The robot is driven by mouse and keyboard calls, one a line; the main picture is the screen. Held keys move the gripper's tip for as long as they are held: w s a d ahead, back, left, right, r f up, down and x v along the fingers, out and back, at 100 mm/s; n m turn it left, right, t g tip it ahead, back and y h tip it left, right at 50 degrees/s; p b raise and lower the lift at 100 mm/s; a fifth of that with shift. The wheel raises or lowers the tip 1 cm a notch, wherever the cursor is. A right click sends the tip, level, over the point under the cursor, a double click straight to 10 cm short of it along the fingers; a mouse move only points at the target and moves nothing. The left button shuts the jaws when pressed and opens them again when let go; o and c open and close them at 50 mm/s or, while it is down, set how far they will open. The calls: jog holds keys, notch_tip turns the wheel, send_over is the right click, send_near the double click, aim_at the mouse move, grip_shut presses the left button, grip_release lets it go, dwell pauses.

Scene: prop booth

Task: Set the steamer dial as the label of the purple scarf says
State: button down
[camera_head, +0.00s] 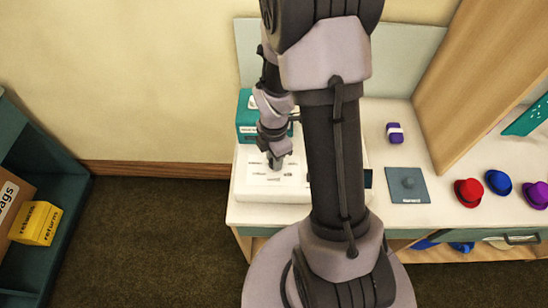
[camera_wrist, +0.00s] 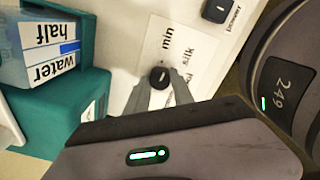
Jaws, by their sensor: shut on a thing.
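The purple scarf (camera_head: 394,138) is a small roll on the counter with a white label band (camera_head: 395,131), too small to read. The white steamer (camera_head: 250,195) has a flat top panel with printed words. In the wrist view the black steamer dial (camera_wrist: 159,77) has a pale mark and stands between my fingertips, beside the words "min" and "silk"; further words are partly covered. My gripper (camera_wrist: 160,84) points down and is shut on this dial. In the head view my gripper (camera_head: 275,164) is over the panel, and the dial is hidden there.
A teal unit with a "water" "half" tank (camera_wrist: 48,55) stands beside the panel. A second black knob (camera_wrist: 217,10) is marked "power". A grey pad (camera_head: 407,196), red hat (camera_head: 468,192), and blue hat (camera_head: 498,182) are to the right. Yellow "returns" box (camera_head: 36,223) sits left.

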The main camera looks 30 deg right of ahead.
jog(key=m, duration=0.4)
jog(key=shift+m, duration=0.3)
jog(key=m+b, duration=0.1)
jog(key=m, duration=0.2)
jog(key=shift+m, duration=0.4)
jog(key=m+b, duration=0.1)
jog(key=m, duration=0.6)
jog(key=shift+f, duration=0.1)
jog(key=m+b, duration=0.2)
jog(key=m, duration=0.3)
jog(key=shift+m, duration=0.3)
jog(key=m+b, duration=0.1)
jog(key=m, duration=0.4)
jog(key=shift+m+b, duration=0.3)
jog(key=shift+m, duration=0.3)
jog(key=c, duration=1.1)
grip_release()
